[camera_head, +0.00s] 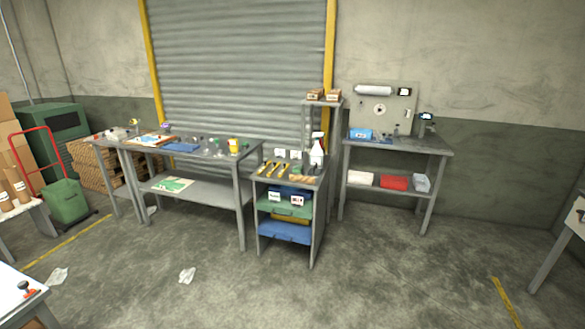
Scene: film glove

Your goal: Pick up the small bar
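I cannot single out the small bar at this distance. Several short yellow-and-dark tools (275,169) lie on top of the middle stand (313,187), too small to tell what they are. A tan item (302,178) lies beside them. A white spray bottle (317,150) stands at that stand's back right corner. Neither of my grippers shows in the head view.
A long workbench (205,182) with small items stands left of the stand. Another bench (400,146) with a red item (394,183) on its shelf stands right. A green bin (69,201) is at left. Crumpled paper (187,275) lies on the mostly clear floor.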

